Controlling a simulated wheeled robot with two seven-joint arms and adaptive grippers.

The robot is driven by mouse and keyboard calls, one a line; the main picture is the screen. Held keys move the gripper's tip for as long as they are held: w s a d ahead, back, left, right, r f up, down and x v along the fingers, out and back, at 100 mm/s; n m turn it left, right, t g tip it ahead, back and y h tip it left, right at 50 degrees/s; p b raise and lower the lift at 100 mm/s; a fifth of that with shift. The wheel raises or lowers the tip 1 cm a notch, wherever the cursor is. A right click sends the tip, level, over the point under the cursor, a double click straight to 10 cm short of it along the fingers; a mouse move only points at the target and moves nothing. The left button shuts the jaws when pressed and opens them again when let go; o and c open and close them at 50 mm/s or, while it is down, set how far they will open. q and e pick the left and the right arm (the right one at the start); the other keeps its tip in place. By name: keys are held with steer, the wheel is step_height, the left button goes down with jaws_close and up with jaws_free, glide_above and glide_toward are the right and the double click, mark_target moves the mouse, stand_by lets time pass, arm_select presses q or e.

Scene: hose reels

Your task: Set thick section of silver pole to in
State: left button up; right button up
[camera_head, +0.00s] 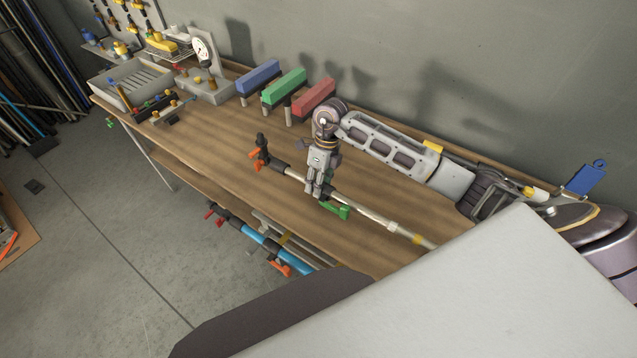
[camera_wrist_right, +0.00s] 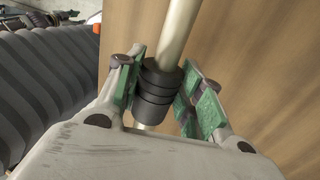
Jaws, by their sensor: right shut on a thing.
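The silver pole (camera_head: 365,212) lies slanting across the workbench, with a black end and orange lever (camera_head: 257,158) at its far left and a green lever (camera_head: 337,210) near its middle. I cannot tell clearly which section is the thick one. My right gripper (camera_head: 318,190) points down onto the pole just beside the green lever. In the right wrist view, its green-padded fingers (camera_wrist_right: 160,88) are on either side of a black ribbed collar (camera_wrist_right: 158,95) on the pole (camera_wrist_right: 180,30), shut on it. My left gripper is not in view.
Blue (camera_head: 258,76), green (camera_head: 284,85) and red (camera_head: 313,97) blocks stand on supports behind the pole. A gauge (camera_head: 202,52) and grey tray (camera_head: 130,83) sit at the far left. A blue pole (camera_head: 258,238) lies below the bench (camera_head: 225,150).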

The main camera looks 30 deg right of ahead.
jaws_close()
steer(key=shift+s+d, duration=0.1)
